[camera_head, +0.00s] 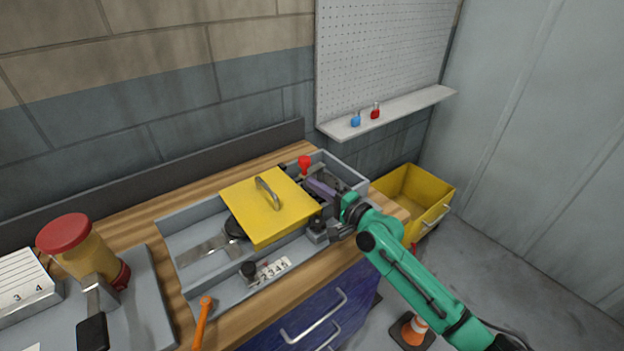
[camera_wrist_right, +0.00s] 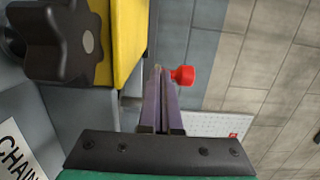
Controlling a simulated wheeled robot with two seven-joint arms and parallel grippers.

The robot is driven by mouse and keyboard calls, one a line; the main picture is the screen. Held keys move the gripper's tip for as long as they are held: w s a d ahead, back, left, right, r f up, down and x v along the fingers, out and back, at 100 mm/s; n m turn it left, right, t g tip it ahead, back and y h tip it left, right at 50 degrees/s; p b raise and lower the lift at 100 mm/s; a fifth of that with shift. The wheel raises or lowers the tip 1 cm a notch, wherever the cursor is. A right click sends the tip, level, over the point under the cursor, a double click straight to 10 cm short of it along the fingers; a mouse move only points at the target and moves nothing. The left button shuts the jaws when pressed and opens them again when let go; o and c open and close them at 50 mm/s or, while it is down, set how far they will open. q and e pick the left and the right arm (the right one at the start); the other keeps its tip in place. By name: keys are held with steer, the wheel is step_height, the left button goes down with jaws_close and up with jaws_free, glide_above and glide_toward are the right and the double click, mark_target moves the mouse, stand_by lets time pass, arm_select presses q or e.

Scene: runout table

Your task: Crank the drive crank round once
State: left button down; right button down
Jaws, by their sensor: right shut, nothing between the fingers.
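A red knob (camera_head: 304,162), which looks like the drive crank's handle, stands at the back right of the grey tray on the bench. It also shows in the right wrist view (camera_wrist_right: 183,75), just beyond and to the right of my fingertips. My right gripper (camera_head: 310,181) reaches in from the right over the tray, its long purple-grey fingers pointing toward the knob. In the wrist view the fingers (camera_wrist_right: 160,72) are shut with nothing between them, and a small gap seems to separate them from the knob. The crank's arm and shaft are hidden. My left gripper is not in view.
A yellow cover (camera_head: 254,219) with a handle sits left of my right gripper. A black star knob (camera_wrist_right: 60,42) is close by in the wrist view. The grey tray (camera_head: 220,299) has raised walls. A yellow bin (camera_head: 432,189) stands right of the bench.

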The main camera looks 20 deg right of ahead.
steer(key=shift+w+a, duration=0.2)
steer(key=shift+w, duration=0.4)
steer(key=shift+a, duration=0.15)
steer(key=shift+w+a, duration=0.25)
steer(key=shift+a, duration=0.1)
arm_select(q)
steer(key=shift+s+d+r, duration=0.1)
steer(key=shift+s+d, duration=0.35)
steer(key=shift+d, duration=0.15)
arm_select(e)
steer(key=shift+f, duration=0.1)
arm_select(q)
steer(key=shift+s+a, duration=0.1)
arm_select(e)
steer(key=shift+a, duration=0.1)
